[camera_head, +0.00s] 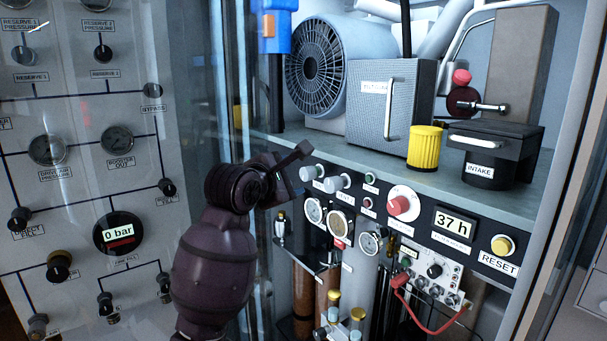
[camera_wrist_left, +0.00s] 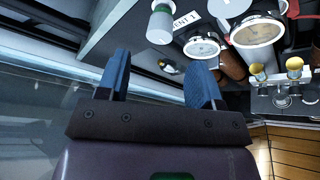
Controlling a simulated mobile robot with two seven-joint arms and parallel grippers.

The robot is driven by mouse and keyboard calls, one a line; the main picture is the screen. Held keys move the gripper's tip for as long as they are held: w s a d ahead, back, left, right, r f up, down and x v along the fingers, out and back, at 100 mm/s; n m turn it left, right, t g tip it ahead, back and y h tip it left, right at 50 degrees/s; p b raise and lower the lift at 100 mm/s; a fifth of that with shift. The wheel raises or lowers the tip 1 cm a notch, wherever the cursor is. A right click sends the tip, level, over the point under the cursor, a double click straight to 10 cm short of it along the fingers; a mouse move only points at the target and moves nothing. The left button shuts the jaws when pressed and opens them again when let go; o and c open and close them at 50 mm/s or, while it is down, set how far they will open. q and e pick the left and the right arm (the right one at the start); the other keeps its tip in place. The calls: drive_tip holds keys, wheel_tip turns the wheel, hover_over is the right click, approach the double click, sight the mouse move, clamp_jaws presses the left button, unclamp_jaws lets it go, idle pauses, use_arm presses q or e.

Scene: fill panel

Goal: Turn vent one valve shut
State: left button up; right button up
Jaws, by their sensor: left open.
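The vent one valve (camera_wrist_left: 160,24) is a pale knob with a green ring beside a label partly readable as "ENT 1" in the left wrist view. In the head view the valve (camera_head: 308,173) is the leftmost pale knob on the dark panel strip. My left gripper (camera_head: 301,170) is at the panel's left end, close to this knob. In the left wrist view its two blue fingers (camera_wrist_left: 160,64) are apart, with nothing between them. The knob lies beyond the fingertips, apart from them in that picture. My right gripper is not in view.
A second pale knob (camera_head: 334,183) is just right of the valve. Gauges (camera_head: 341,222) hang below. A glass pane and gauge panel (camera_head: 84,190) stand left. A yellow filter (camera_head: 424,148) sits on the shelf.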

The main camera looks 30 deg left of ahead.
sight(304, 175)
use_arm(q)
drive_tip(key=x, duration=0.6)
drive_tip(key=shift+w+f+p, duration=0.1)
drive_tip(key=shift+w+p, duration=0.25)
drive_tip(key=c, duration=0.9)
